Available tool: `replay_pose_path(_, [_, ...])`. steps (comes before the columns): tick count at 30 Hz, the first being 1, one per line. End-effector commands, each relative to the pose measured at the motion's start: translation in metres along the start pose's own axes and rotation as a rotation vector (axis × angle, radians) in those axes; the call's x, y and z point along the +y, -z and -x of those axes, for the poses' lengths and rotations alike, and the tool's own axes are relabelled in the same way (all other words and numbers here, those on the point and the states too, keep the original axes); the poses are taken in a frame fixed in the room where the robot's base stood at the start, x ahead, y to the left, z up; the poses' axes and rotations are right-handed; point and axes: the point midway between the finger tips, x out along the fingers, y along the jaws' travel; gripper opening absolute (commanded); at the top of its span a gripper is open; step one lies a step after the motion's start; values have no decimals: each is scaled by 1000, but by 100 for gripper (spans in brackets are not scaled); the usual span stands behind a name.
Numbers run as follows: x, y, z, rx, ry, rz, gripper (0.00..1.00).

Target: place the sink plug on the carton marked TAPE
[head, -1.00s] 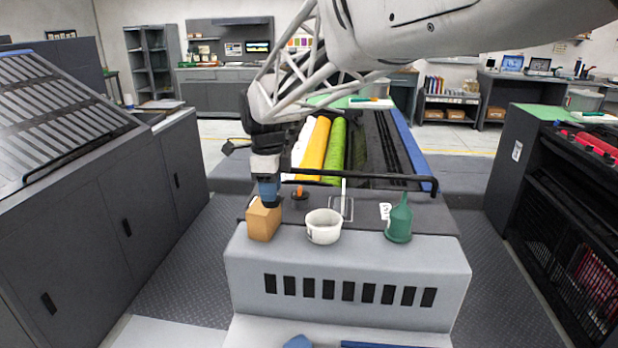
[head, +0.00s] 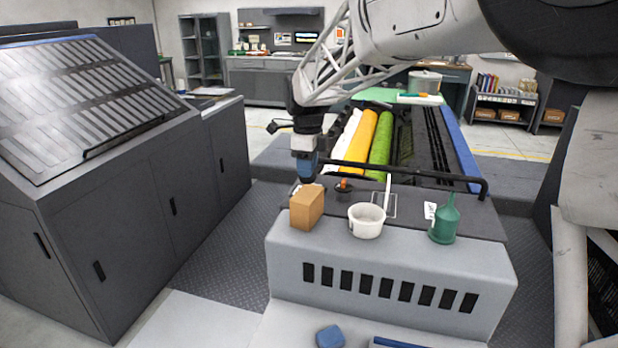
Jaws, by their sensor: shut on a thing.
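A brown carton (head: 307,207) stands at the left of the dark top of the grey machine housing. Its TAPE marking cannot be read from here. My gripper (head: 305,180) points down just behind and above the carton's top. Its fingertips are small and partly hidden by the carton. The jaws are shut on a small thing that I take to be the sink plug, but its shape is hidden. I cannot tell whether it touches the carton.
A small dark round item with an orange top (head: 343,187) sits right of my gripper.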

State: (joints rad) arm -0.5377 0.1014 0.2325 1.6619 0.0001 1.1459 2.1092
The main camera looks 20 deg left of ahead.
Motion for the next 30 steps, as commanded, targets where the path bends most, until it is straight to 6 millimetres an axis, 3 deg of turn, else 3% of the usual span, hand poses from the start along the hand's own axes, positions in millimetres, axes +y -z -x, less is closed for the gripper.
replay_pose_path(5, [0,0,-3,0,-1,0,10])
replay_pose_path(15, [0,0,-33,0,-1,0,10])
replay_pose_path(29, [0,0,-38,0,0,0,10])
replay_pose_path(30, [0,0,-38,0,0,0,35])
